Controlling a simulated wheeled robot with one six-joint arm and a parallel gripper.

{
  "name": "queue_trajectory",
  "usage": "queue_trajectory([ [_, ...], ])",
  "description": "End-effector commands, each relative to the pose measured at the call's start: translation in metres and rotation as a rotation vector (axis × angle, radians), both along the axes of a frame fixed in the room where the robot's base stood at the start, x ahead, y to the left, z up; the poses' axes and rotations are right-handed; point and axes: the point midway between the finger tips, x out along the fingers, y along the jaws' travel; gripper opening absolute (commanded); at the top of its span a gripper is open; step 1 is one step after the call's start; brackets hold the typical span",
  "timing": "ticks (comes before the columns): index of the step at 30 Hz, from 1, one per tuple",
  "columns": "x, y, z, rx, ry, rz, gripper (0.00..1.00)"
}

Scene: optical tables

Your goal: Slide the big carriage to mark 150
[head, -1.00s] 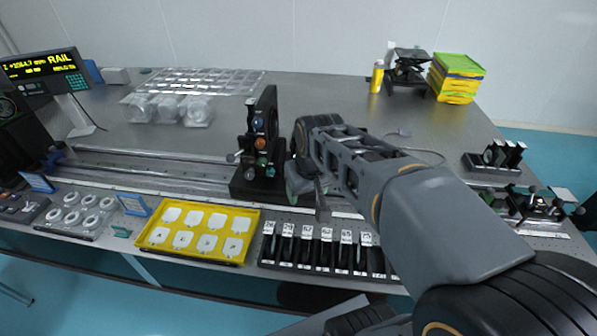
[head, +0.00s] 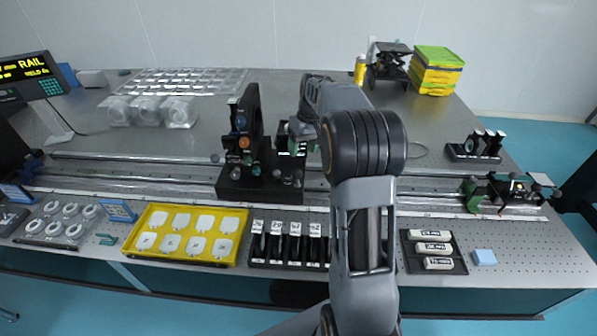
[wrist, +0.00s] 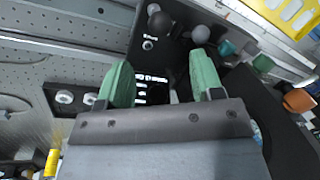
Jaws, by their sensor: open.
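The big carriage (head: 232,184) is a black block with a tall black plate and several knobs, on the long rail left of centre in the head view. My gripper (head: 298,136) is close to the carriage's right side, partly hidden by my arm. In the wrist view its two green fingers (wrist: 163,82) are apart. A dark part with white markings shows between them, and the carriage's black base and round knobs (wrist: 200,34) lie just beyond. I cannot tell whether a finger touches it. The rail (head: 130,178) runs across the table; mark 150 is not readable.
A display (head: 30,68) at left reads RAIL; its lower line is cut off. A smaller carriage (head: 508,192) sits on the rail's right part. A yellow tray (head: 190,260), labelled black holders (head: 285,262) and a black three-slot tray (head: 432,250) line the front edge.

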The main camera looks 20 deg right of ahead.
Motion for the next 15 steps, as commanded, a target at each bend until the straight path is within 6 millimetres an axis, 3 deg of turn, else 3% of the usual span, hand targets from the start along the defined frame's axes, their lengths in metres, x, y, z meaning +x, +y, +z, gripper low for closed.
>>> queue_trajectory([
  [6, -0.002, 0.009, -0.043, 0.001, 0.004, 0.000, 0.60],
  [15, -0.001, 0.016, -0.080, 0.000, 0.000, -0.001, 0.60],
])
